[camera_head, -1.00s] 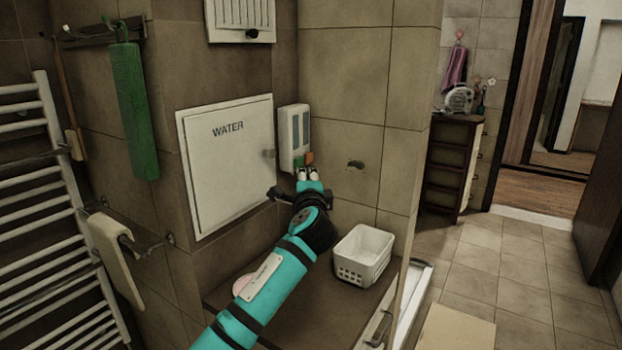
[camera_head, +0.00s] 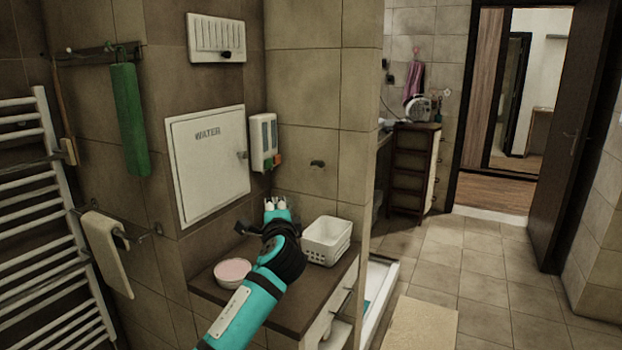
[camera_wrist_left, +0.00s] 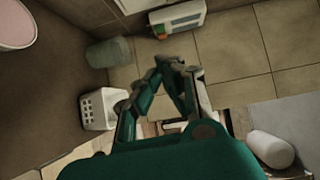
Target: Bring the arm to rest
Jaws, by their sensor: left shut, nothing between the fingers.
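My left arm and gripper (camera_head: 276,207) reach in from the bottom of the head view. The gripper is over the dark counter, below the wall dispenser and to the left of the white basket. Its fingers are shut with nothing between them; in the left wrist view the fingertips (camera_wrist_left: 172,62) come together with no object in them. My right gripper is not in view.
A white basket (camera_head: 326,240) and a pink-filled bowl (camera_head: 232,272) stand on the counter (camera_head: 300,312). A white dispenser (camera_head: 263,142) and a WATER panel (camera_head: 208,165) are on the wall. A towel rail is at left. Open tiled floor (camera_head: 490,265) lies at right.

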